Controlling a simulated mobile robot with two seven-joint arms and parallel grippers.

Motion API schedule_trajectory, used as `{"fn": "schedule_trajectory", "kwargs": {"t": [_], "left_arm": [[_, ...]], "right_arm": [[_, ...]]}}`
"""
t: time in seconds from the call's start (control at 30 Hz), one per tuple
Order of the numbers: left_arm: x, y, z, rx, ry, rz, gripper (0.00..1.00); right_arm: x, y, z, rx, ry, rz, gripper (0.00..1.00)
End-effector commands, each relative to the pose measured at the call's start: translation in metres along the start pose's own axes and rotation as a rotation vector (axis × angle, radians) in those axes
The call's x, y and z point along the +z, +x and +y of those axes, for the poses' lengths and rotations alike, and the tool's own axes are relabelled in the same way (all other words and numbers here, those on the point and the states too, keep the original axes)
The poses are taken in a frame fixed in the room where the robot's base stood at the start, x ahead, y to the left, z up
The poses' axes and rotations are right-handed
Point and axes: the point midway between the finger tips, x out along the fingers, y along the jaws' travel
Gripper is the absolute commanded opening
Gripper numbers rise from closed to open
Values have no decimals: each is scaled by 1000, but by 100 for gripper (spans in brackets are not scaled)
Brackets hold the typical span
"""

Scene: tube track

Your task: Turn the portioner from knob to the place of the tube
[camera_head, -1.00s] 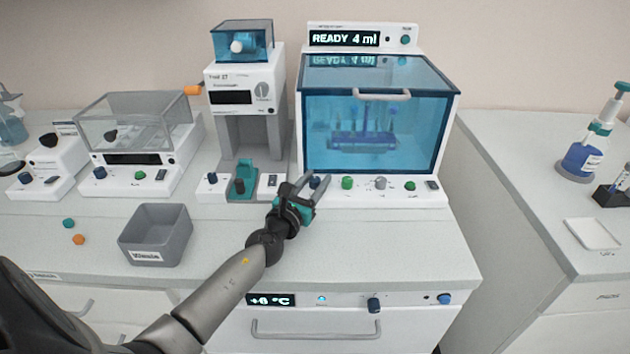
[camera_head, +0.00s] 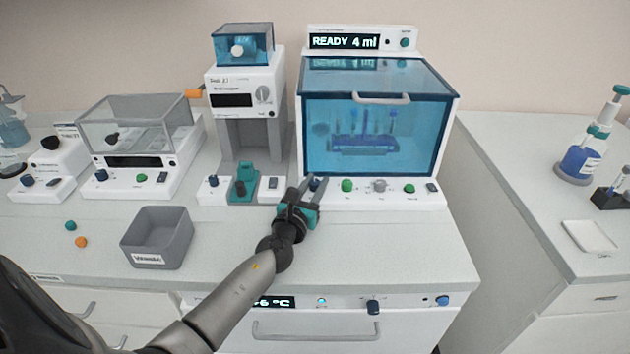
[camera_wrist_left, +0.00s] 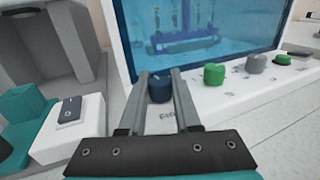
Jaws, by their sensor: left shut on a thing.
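The portioner (camera_head: 376,127) is the machine with the blue see-through front; its display (camera_head: 344,42) reads READY 4 ml. A row of knobs runs along its white front ledge. The dark blue knob (camera_wrist_left: 160,88) at the left end of this row sits between the fingers of my left gripper (camera_wrist_left: 161,76), with a partly hidden label below it. My left gripper, also in the head view (camera_head: 312,184), is shut on this knob. Blurred tubes in a blue rack (camera_head: 362,143) show behind the front. My right gripper is not in view.
A green knob (camera_head: 347,185), a grey knob (camera_head: 379,186) and another green knob (camera_head: 409,188) stand right of the gripped one. A white device with a teal holder (camera_head: 245,183) stands close on the left. A grey bin (camera_head: 157,238) is farther left.

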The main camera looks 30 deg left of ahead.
Motion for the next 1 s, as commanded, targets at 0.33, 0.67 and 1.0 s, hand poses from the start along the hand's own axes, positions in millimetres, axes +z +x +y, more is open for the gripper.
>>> {"fn": "schedule_trajectory", "kwargs": {"t": [0.33, 0.67, 1.0], "left_arm": [[1, 0, -2, 266, -5, 1, 0], [-1, 0, -1, 496, -4, 0, 0], [0, 0, 0, 608, 1, 0, 0]], "right_arm": [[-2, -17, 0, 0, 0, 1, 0], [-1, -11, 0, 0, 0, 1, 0], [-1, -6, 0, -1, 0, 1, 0]]}}
